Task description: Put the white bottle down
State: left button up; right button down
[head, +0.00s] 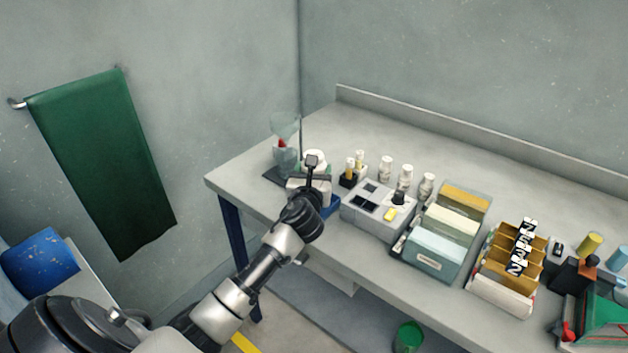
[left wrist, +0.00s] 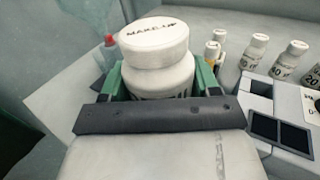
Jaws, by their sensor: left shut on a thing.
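The white bottle (left wrist: 158,62) has a wide cap lettered "MAKE-UP" and stands upright between the green-edged fingers of my left gripper (left wrist: 160,85), which is shut on it. In the head view the bottle's white top (head: 315,157) shows just beyond my left gripper (head: 311,165), at the far left end of the bench (head: 335,130). The gripper and wrist hide its lower part, so I cannot tell whether its base touches anything. My right gripper is in neither view.
A stand with a clear vessel (head: 285,128) is close behind the bottle. To the right are small bottles (head: 386,170), a grey box with dark panels (head: 357,213), a file box (head: 432,254) and a divided rack (head: 500,285). The bench behind them is clear.

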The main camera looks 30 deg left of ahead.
pick_arm(q)
jog(key=shift+f, duration=1.1)
jog(key=shift+f, duration=0.1)
jog(key=o, duration=1.1)
jog(key=v, duration=1.2)
jog(key=shift+b, duration=0.3)
